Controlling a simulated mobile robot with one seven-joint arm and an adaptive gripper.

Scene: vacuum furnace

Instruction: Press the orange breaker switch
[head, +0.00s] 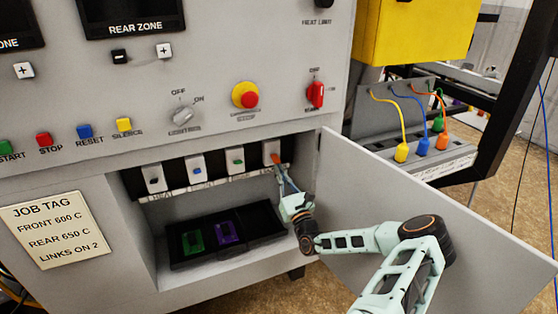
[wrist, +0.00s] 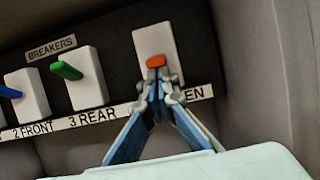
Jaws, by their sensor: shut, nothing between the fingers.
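The orange breaker switch (wrist: 156,61) sits on the rightmost white breaker in the wrist view. It also shows in the head view (head: 276,159), at the right end of the breaker row. My gripper (wrist: 157,74) is shut and empty. Its fingertips are right at the lower edge of the orange lever and seem to touch it; the exact contact is hard to tell. The fingers cover part of the breaker body and its label. In the head view my gripper (head: 280,168) reaches into the open compartment from the right.
The green breaker (wrist: 68,71) is beside the orange one, with a blue breaker (wrist: 10,91) further left. The open cabinet door (head: 440,215) stands close to my arm. A black tray (head: 225,255) with green and purple pieces lies below the breakers.

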